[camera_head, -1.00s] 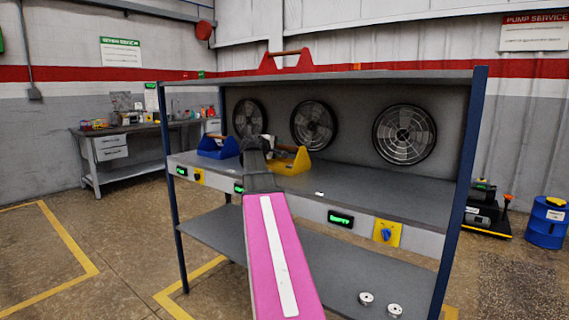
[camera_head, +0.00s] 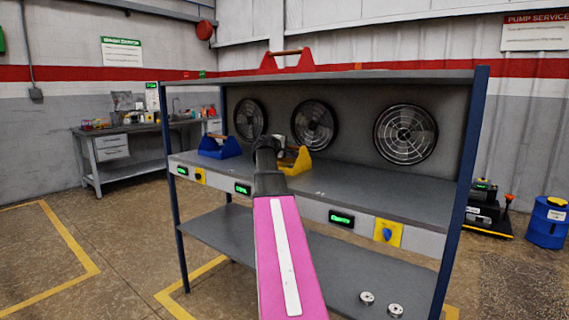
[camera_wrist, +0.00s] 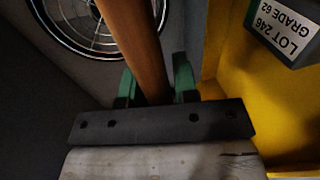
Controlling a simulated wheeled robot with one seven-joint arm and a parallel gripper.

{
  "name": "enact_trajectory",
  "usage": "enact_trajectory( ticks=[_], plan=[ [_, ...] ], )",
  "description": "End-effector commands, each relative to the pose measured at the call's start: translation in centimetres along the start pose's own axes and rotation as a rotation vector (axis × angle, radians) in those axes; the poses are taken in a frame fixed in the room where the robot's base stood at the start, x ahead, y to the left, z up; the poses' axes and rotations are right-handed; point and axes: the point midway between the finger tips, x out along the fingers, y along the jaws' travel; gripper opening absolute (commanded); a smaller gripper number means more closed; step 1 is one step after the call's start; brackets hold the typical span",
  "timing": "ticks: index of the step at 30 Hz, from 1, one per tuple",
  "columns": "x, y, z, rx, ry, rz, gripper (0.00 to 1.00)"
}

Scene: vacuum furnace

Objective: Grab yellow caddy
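The yellow caddy (camera_head: 296,160) stands on the upper deck of the bench, and my arm partly hides its left side. In the wrist view its yellow wall (camera_wrist: 265,110) fills the right side, and its brown round handle (camera_wrist: 135,40) runs down between my green fingertips. My gripper (camera_wrist: 158,85) has one finger on each side of the handle, very close to it. Whether both fingers press on it cannot be told. A dark block labelled "LOT 246 GRADE 62" (camera_wrist: 285,30) shows at the caddy's upper right. In the head view my fingertips are hidden.
A blue caddy (camera_head: 220,148) stands just left on the same deck. A red caddy (camera_head: 287,61) sits on the bench's top shelf, above the deck. Round fans (camera_head: 405,135) line the back panel. The deck (camera_head: 390,195) right of the yellow caddy is mostly clear.

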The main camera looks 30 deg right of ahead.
Motion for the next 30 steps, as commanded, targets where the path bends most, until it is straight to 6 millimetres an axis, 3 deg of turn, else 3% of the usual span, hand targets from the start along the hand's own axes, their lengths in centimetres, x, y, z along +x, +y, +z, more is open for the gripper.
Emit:
enact_trajectory(
  ticks=[1, 2, 3, 30],
  plan=[
    [-0.01, 0.0, 0.0, 0.0, 0.0, 0.0, 0.12],
    [-0.01, 0.0, 0.0, 0.0, 0.0, 0.0, 0.02],
    [-0.01, 0.0, 0.0, 0.0, 0.0, 0.0, 0.0],
    [-0.04, -0.05, 0.03, 0.0, -0.001, -0.001, 0.0]
  ],
)
